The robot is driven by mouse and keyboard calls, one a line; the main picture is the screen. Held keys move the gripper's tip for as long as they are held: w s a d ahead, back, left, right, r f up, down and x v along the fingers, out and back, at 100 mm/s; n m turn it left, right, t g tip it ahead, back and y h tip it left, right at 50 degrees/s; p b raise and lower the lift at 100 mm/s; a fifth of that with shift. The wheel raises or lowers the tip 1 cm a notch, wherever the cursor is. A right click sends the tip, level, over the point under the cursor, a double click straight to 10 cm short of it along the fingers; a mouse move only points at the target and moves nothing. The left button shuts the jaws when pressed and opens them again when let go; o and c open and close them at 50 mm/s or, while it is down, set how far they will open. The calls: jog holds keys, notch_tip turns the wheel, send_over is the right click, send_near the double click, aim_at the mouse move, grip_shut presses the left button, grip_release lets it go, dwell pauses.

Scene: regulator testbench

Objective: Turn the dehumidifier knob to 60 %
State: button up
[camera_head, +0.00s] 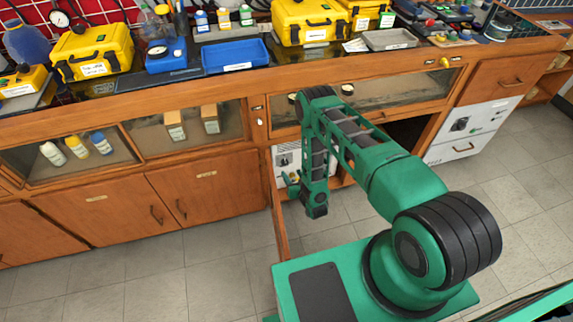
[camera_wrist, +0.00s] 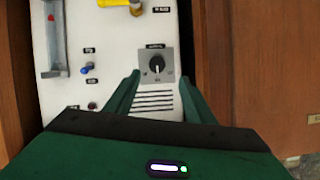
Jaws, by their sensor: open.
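In the wrist view, a round black knob (camera_wrist: 158,63) sits on a square grey plate on a white panel (camera_wrist: 108,55). A small label is above it. A pale line shows on the knob, but the scale marks are too small to read. My gripper (camera_wrist: 160,76) is open, its two green fingers reaching toward the panel on either side of the knob in the picture. Nothing is between the fingers that they grip, and I cannot tell how far the tips are from the panel. In the head view my arm hides most of this panel and the knob.
On the panel are a blue knob (camera_wrist: 88,68), a yellow handle (camera_wrist: 115,3), a tube gauge (camera_wrist: 52,40) and slots below the black knob. Wooden cabinet faces flank it. Another white panel (camera_head: 481,122) stands at right. The bench top holds yellow cases (camera_head: 92,52) and a blue tray (camera_head: 236,56).

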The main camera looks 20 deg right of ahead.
aim_at(286, 164)
jog(key=x, duration=0.9)
jog(key=shift+w+d+f, duration=0.15)
jog(key=shift+w+d, duration=0.1)
jog(key=shift+w, duration=0.15)
jog(key=c, duration=1.1)
jog(key=shift+o, duration=0.2)
